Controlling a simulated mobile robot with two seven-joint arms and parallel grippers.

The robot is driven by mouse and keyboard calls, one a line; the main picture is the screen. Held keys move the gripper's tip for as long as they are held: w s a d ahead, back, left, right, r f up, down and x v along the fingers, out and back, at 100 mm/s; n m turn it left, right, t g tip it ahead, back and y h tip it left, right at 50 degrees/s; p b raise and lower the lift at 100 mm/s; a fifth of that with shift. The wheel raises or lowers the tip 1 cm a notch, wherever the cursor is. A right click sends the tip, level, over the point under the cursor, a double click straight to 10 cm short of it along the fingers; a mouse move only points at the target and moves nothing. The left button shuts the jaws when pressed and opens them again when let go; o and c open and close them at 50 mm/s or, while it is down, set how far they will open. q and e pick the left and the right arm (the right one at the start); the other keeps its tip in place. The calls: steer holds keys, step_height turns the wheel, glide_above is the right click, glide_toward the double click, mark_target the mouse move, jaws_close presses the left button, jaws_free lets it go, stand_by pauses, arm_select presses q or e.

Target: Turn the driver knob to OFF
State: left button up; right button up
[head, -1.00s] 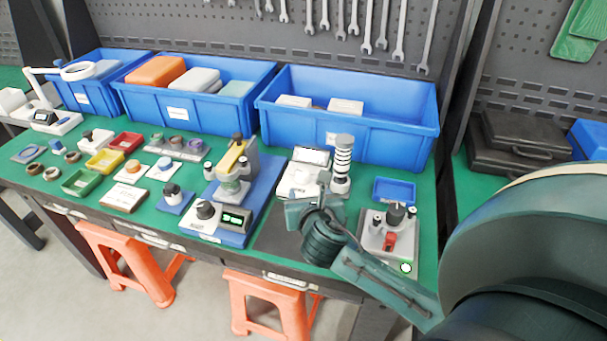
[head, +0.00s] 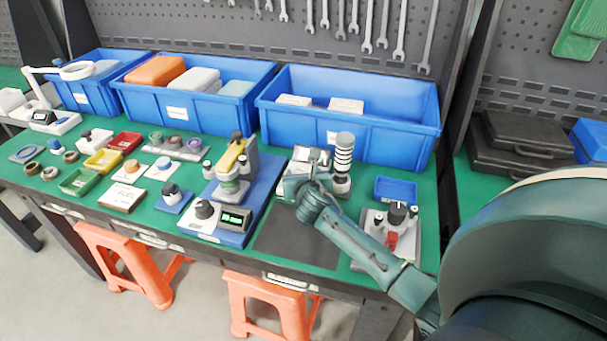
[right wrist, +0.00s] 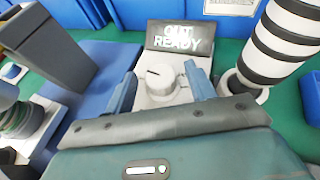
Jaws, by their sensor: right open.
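A pale unit (right wrist: 183,62) with a dark display (right wrist: 182,38) reading "OUT READY" fills the middle of the right wrist view. Its round white knob (right wrist: 160,80) faces up, with a dark pointer mark slanting toward the upper left. My right gripper (right wrist: 160,73) is open, its two blue fingers on either side of the knob; I cannot tell whether they touch it. In the head view the right gripper (head: 308,180) is over this unit (head: 312,155) and hides most of it. My left gripper is not in view.
A black-and-white striped post (head: 343,160) stands close to the right of the gripper. A blue-based press (head: 236,180) is to the left. A dark mat (head: 290,240) is clear. Blue bins (head: 345,125) line the back.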

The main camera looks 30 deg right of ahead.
steer(key=shift+c, duration=0.2)
steer(key=c, duration=0.9)
steer(key=shift+a+r+m+g+p, duration=0.1)
steer(key=shift+m+g+p, duration=0.2)
steer(key=shift+p, duration=0.05)
steer(key=shift+c, duration=0.2)
steer(key=shift+h, duration=0.5)
steer(key=shift+w+a+m+g+h+p, duration=0.15)
steer(key=shift+m+g+h+p, duration=0.45)
steer(key=shift+m+g+h, duration=0.45)
steer(key=shift+w+a+m+g+h, duration=0.1)
steer(key=shift+m+g+h, duration=0.8)
steer(key=shift+m, duration=0.35)
steer(key=shift+w+m+g+h, duration=0.1)
steer(key=shift+m+g+h, duration=0.55)
steer(key=shift+m+g, duration=0.45)
steer(key=shift+m+b, duration=0.3)
